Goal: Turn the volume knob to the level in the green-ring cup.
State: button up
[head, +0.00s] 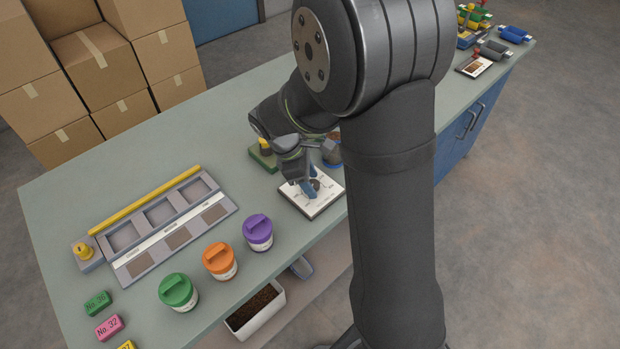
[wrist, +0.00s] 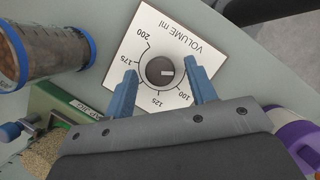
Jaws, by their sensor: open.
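The volume knob (wrist: 160,72) is a dark round dial on a white square plate (wrist: 150,20) marked "VOLUME ml". Its white mark points right in the wrist view, toward my right-hand finger. The marks 200, 175, 125 and 100 are readable; part of the scale is hidden by my fingers. My gripper (wrist: 161,68) is open, with one blue finger on each side of the knob and a gap at both sides. In the head view, my gripper (head: 303,188) is over the plate (head: 325,203). I cannot make out a green-ring cup in either view.
Purple (head: 258,232), orange (head: 219,261) and green-lidded (head: 178,292) jars stand along the front edge. A grey compartment tray (head: 220,211) lies left.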

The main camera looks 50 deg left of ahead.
jog(key=shift+c, duration=0.2)
jog(key=c, duration=0.9)
jog(key=shift+m, duration=0.3)
jog(key=m+g, duration=0.1)
jog(key=m, duration=0.1)
jog(key=m+h, duration=0.1)
jog(key=m, duration=0.1)
jog(key=shift+w+a+m+g, duration=0.1)
jog(key=shift+w+m+g, duration=0.1)
jog(key=shift+m+g, duration=0.15)
jog(key=m+g, duration=0.1)
jog(key=m, duration=0.3)
jog(key=shift+w+g, duration=0.15)
jog(key=shift+g, duration=0.2)
jog(key=m+g, duration=0.1)
jog(key=m, duration=0.4)
jog(key=shift+w+g, duration=0.15)
jog(key=shift+g, duration=0.25)
jog(key=m+g+y, duration=0.1)
jog(key=m, duration=0.3)
jog(key=shift+w+m, duration=0.1)
jog(key=shift+m, duration=0.15)
